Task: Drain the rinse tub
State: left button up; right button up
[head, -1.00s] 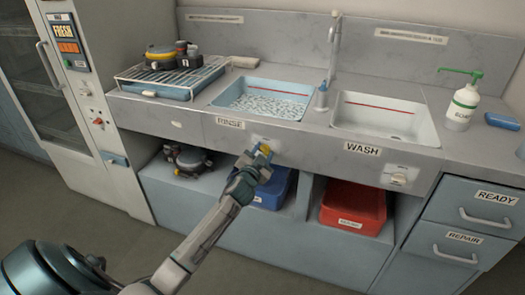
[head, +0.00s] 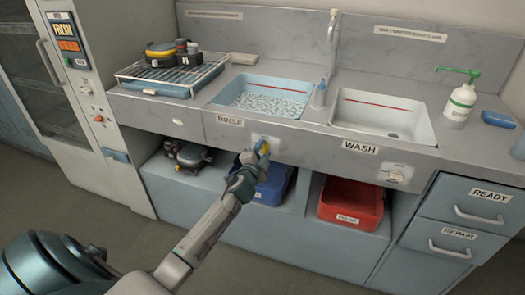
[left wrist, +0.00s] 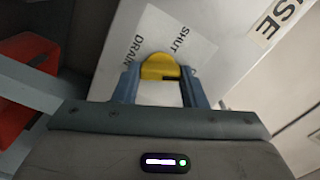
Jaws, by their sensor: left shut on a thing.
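The rinse tub (head: 285,86) is the light blue basin set in the counter above the RINSE label. It holds rippled, pale liquid or foam below a red line. My left gripper (head: 262,150) is at the counter front under this tub. In the left wrist view, its two blue fingers (left wrist: 160,88) are shut on a yellow drain knob (left wrist: 159,66). The knob sits on a pale plate (left wrist: 180,28) marked DRAIN and SHUT. The fingers hide the knob's sides, and its exact setting is hard to tell. My right gripper is out of view.
The wash tub (head: 352,104) is to the right, with its own pale knob (head: 395,176) below. A blue bin (head: 272,190) and a red bin (head: 352,205) stand on the lower shelf. A wire rack (head: 152,74) with equipment is at left.

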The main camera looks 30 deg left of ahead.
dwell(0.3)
pick_arm(q)
jog(key=o, duration=1)
jog(key=shift+s+d+f, duration=0.1)
jog(key=shift+s, duration=0.25)
jog(key=b+v, duration=0.1)
jog(key=v, duration=0.9)
jog(key=shift+b, duration=0.35)
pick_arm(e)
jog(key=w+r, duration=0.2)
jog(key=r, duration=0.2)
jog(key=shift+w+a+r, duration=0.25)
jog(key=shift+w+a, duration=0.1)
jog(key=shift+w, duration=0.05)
